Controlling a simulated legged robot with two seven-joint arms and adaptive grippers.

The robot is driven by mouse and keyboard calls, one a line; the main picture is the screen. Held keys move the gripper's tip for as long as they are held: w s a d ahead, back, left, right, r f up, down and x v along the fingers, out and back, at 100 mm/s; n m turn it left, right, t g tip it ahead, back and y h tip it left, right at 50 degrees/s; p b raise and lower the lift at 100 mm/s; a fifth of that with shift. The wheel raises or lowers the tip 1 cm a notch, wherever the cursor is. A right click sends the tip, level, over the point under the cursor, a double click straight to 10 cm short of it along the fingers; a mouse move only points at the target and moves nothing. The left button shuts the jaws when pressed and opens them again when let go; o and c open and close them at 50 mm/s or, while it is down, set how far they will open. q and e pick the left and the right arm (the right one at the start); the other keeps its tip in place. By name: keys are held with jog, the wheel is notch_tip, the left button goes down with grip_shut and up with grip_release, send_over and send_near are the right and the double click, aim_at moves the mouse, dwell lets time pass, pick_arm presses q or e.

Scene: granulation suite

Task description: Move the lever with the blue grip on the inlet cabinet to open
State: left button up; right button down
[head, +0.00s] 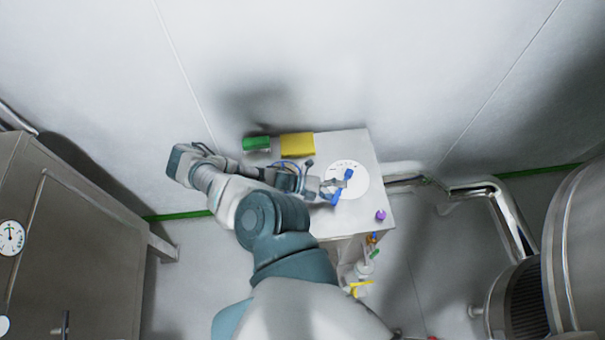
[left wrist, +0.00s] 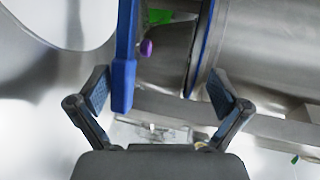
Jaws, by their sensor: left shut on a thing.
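The inlet cabinet (head: 352,146) stands against the wall, with a white round dial plate (head: 360,187) on its pale face. The lever with the blue grip (head: 348,174) lies over this plate. My left gripper (head: 332,189) is at the lever and shut on the blue grip, partly covering it. In the left wrist view the blue grip (left wrist: 123,85) reaches down between the fingers of the left gripper (left wrist: 160,92), close beside the left finger; the fingers look widely spread there. My right gripper is not in view.
Small coloured valves (head: 361,288) sit below. Steel pipes (head: 500,205) run to the right.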

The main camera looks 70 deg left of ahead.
pick_arm(q)
jog(key=shift+s+a+r+p, duration=0.45)
jog(key=shift+a+r, duration=0.3)
jog(key=shift+a, duration=0.2)
jog(key=shift+s+a, duration=0.4)
jog(key=shift+s, duration=0.1)
jog(key=shift+c, duration=0.5)
jog(key=shift+s+a+p, duration=0.3)
jog(key=shift+s+a, duration=0.05)
jog(key=shift+c, duration=1.1)
jog(key=v, duration=0.3)
jog(key=shift+s+a+f, duration=0.1)
jog(key=shift+s+f, duration=0.25)
jog(key=shift+c, duration=1.1)
jog(key=shift+s+a+f, duration=0.2)
jog(key=shift+s+a, duration=0.05)
jog(key=shift+a, duration=0.35)
jog(key=shift+s+a+f+p, duration=0.15)
jog(key=shift+s+a+p, duration=0.2)
jog(key=shift+a, duration=0.35)
jog(key=shift+s+a, duration=0.45)
jog(key=shift+s, duration=0.15)
jog(key=shift+s+a, duration=0.35)
jog(key=shift+s, duration=0.3)
